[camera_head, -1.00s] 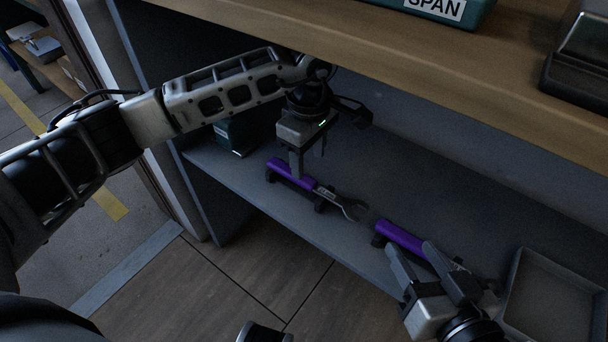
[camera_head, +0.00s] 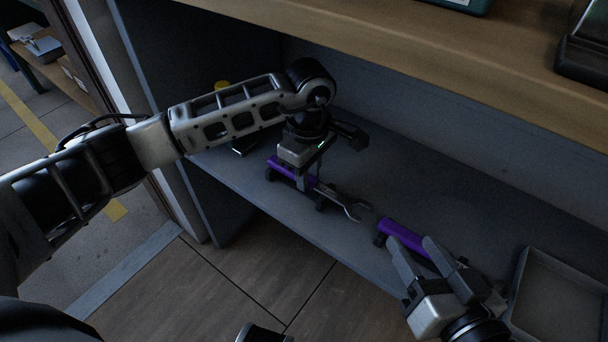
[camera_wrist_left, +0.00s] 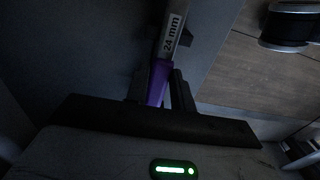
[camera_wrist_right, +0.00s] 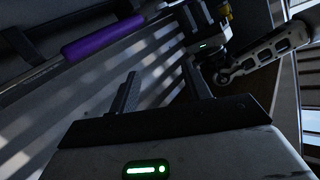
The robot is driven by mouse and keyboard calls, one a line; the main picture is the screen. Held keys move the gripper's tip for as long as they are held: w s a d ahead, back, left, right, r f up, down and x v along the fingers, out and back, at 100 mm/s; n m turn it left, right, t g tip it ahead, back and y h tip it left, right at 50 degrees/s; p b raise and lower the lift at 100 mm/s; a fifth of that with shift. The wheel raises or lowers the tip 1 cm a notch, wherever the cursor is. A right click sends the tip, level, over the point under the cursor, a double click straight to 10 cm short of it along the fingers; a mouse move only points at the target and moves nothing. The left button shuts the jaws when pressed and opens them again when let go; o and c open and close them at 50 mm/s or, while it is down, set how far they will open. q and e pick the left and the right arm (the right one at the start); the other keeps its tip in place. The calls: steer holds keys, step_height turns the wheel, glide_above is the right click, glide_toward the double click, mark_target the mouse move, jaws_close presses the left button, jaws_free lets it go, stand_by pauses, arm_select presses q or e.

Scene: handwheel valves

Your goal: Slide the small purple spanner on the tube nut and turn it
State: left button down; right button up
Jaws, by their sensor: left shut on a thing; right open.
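A spanner with a purple handle (camera_head: 330,192) lies on the lower shelf, its open grey jaw pointing right. Its label reads 24 mm in the left wrist view (camera_wrist_left: 171,35). My left gripper (camera_head: 298,180) points down and is shut on this handle; its fingers flank the purple grip in the left wrist view (camera_wrist_left: 163,88). A second purple-handled tool (camera_head: 403,236) lies to the right; its handle also shows in the right wrist view (camera_wrist_right: 92,42). My right gripper (camera_head: 414,246) is open and empty just in front of it. I cannot make out the tube nut.
A grey tray (camera_head: 522,288) stands on the shelf at the right. A wooden upper shelf (camera_head: 400,52) overhangs the back. A dark side panel (camera_head: 207,190) closes the left end. A small yellow thing (camera_head: 222,85) shows behind my left arm.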

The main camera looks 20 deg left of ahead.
arm_select(q)
steer(key=shift+r, duration=0.2)
steer(key=shift+r, duration=0.3)
step_height(320, 180, up, 3)
steer(key=shift+r+p, duration=0.1)
steer(key=shift+p, duration=0.7)
steer(key=s+a+p, duration=0.1)
steer(key=s+a, duration=0.2)
steer(key=s, duration=0.5)
steer(key=s+a+p, duration=0.1)
steer(key=s+a, duration=0.2)
steer(key=s, duration=0.6)
steer(key=shift+f, duration=0.35)
arm_select(e)
steer(key=shift+d+f+n+g+h, duration=0.4)
steer(key=shift+d+f+g+h, duration=0.25)
steer(key=shift+f+h, duration=0.15)
arm_select(q)
steer(key=c, duration=2.2)
jaws_free()
steer(key=c, duration=1.8)
jaws_free()
steer(key=shift+c, duration=0.2)
jaws_close()
arm_select(e)
steer(key=shift+s, duration=0.1)
